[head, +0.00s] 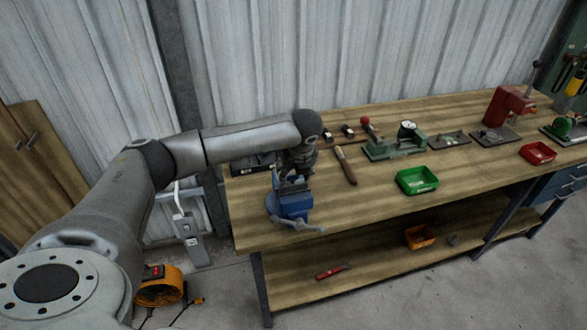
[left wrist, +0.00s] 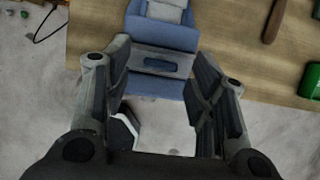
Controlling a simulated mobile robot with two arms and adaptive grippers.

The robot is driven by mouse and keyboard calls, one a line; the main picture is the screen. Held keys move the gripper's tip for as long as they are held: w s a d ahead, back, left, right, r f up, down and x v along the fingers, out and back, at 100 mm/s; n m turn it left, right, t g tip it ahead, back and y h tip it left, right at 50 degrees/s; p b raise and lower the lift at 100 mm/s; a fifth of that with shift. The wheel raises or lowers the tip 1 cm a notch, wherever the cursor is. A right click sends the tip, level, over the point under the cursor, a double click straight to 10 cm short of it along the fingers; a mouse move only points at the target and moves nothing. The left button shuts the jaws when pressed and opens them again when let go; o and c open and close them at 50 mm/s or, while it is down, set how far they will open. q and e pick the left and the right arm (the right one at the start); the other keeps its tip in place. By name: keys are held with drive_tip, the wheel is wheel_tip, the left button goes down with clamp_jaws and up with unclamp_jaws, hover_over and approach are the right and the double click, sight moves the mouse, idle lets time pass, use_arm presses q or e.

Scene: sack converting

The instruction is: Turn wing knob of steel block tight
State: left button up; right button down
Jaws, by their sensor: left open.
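My left gripper (head: 291,180) is above the blue vise (head: 293,206) at the bench's left front corner. In the left wrist view its two fingers (left wrist: 160,72) are apart with nothing held between them. The blue vise (left wrist: 162,60) shows just beyond the fingertips; I cannot tell whether they touch it. I cannot make out a wing knob in either view. Small metal pieces (head: 348,131) lie at the back of the bench, and I cannot tell whether one is the steel block. My right gripper is not in view.
The wooden workbench (head: 330,205) runs to the right along a corrugated wall. On it are a brown-handled tool (head: 346,166), a green bin (head: 416,181), a dial gauge fixture (head: 404,142), a red press (head: 508,106) and a red bin (head: 537,153). An orange bin (head: 419,237) stands on the lower shelf.

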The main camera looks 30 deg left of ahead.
use_arm(q)
drive_tip(key=shift+w+a+f, duration=0.1)
drive_tip(key=shift+w+f, duration=0.05)
drive_tip(key=shift+f, duration=0.3)
drive_tip(key=shift+c, duration=0.3)
